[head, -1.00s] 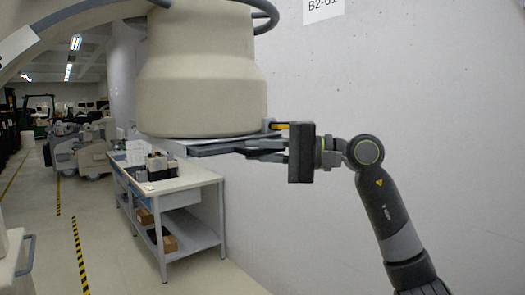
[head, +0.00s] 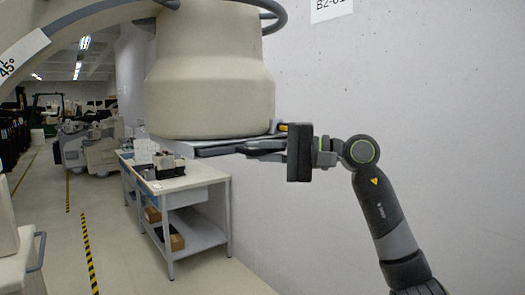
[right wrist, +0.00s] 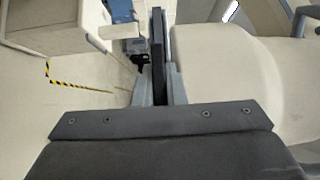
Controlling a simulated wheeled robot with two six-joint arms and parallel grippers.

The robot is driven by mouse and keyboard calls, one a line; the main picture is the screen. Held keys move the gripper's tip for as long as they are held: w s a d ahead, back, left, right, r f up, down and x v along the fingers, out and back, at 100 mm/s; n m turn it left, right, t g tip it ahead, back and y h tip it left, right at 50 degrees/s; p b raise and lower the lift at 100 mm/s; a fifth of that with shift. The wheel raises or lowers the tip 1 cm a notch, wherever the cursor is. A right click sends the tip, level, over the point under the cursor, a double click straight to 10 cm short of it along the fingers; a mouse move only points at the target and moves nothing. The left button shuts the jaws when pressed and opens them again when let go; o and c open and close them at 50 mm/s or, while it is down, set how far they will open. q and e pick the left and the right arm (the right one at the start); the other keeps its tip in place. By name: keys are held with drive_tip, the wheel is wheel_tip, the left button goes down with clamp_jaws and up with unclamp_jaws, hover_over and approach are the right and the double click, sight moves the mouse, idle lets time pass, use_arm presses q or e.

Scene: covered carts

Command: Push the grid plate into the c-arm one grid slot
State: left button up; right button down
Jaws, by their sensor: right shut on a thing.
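The cream housing of the c-arm (head: 208,95) fills the upper left of the head view. The grid plate (head: 218,149) is a thin dark plate, seen nearly edge-on, lying level at the housing's underside. A small yellow part (head: 283,127) shows at its right side. My right gripper (head: 264,149) comes from the right and is shut on the grid plate's outer end. In the right wrist view the plate shows as a dark strip (right wrist: 159,55) between the fingers, beside the pale housing (right wrist: 225,70). How far the plate sits in the slot is hidden. My left gripper is out of view.
A grey wall (head: 400,90) stands close behind my right arm. A workbench (head: 178,184) with boxes stands below and beyond the housing. The curved c-arm arc (head: 75,28) crosses the upper left. Open floor with striped tape lies at the left.

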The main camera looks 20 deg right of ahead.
drive_tip(key=shift+w+a+r, duration=0.1)
drive_tip(key=shift+w+a, duration=0.2)
drive_tip(key=shift+w, duration=0.35)
drive_tip(key=c, duration=1.4)
unclamp_jaws()
drive_tip(key=shift+d+f, duration=0.2)
drive_tip(key=b+v, duration=0.8)
drive_tip(key=v, duration=0.9)
drive_tip(key=shift+s, duration=0.2)
drive_tip(key=shift+r, duration=0.15)
